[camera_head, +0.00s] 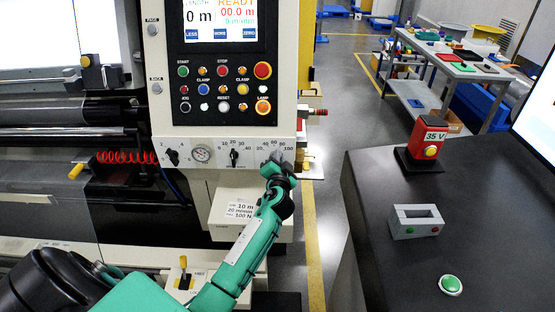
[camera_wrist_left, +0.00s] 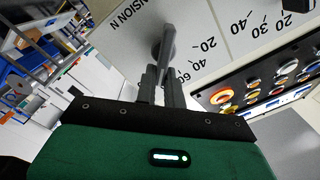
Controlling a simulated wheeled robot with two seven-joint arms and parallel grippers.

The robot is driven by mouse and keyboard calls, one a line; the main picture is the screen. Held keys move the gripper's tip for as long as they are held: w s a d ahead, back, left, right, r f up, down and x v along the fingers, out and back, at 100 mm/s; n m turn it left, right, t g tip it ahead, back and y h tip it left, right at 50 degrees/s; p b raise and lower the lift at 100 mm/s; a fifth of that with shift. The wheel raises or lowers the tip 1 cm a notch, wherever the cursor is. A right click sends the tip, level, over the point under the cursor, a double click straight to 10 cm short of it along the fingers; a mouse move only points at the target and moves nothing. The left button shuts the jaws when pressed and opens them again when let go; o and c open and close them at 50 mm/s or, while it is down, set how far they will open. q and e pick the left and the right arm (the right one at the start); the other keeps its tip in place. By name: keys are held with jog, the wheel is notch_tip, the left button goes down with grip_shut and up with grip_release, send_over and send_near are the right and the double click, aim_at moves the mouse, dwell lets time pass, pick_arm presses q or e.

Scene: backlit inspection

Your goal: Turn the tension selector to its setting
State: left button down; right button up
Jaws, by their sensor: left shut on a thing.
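The tension selector is a dark grey knob with a long grip on the white panel strip. It shows best in the left wrist view (camera_wrist_left: 167,44), beside printed numbers 20, 40 and 60 and the lettering "NSION N". In the head view its scale (camera_head: 274,146) shows above my left gripper (camera_head: 278,162), which covers most of the knob. The fingers of my left gripper (camera_wrist_left: 161,84) are shut on the knob's grip. The knob's exact setting is hard to read. A label (camera_head: 240,210) below reads 10 m, 20 m/min and 100 N. My right gripper is out of view.
The button panel (camera_head: 222,88) is just above. A dark desk (camera_head: 470,230) with a red 35 V box (camera_head: 428,136) stands right, across a clear floor gap.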

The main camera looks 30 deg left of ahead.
pick_arm(q)
jog(key=shift+w+d+f+m, duration=0.1)
jog(key=shift+f+m, duration=0.05)
jog(key=shift+m, duration=0.55)
jog(key=shift+d+f+m, duration=0.1)
jog(key=shift+f+m, duration=0.05)
jog(key=shift+m, duration=0.55)
jog(key=c, duration=1.5)
grip_release()
jog(key=b+v, duration=0.3)
jog(key=v, duration=1.1)
jog(key=shift+w, duration=0.1)
